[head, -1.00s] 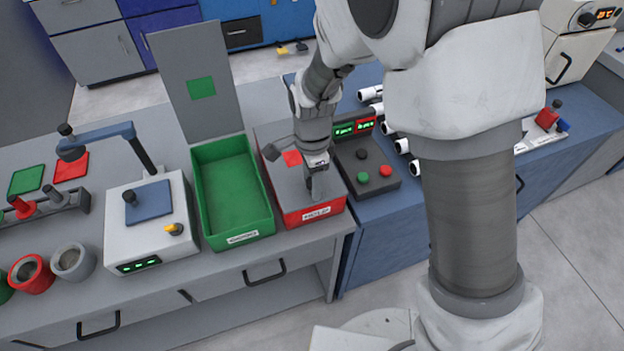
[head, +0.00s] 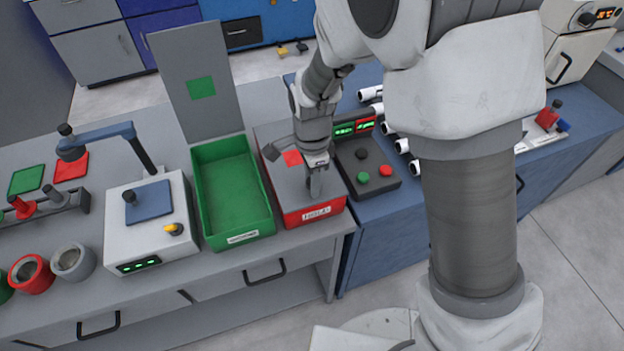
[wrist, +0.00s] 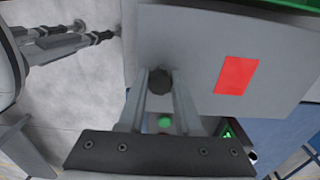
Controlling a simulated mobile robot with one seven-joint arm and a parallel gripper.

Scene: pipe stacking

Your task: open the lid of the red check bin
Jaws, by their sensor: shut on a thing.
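The red check bin (head: 318,214) stands on the grey bench, right of the open green bin. Its grey lid (head: 284,179), with a red square, lies over the top and looks closed. My gripper (head: 315,194) points down at the lid near its front right part. In the wrist view, my gripper (wrist: 160,78) is shut on the dark round knob (wrist: 159,83) of the lid. The grey lid also fills much of the wrist view (wrist: 195,50). My fingers hide the knob in the head view.
The green bin (head: 240,240) has its grey lid (head: 192,75) standing upright behind it. A dark button box (head: 366,168) stands close on the right, with several white pipes (head: 402,146) beyond. A white testing device (head: 150,225) stands left.

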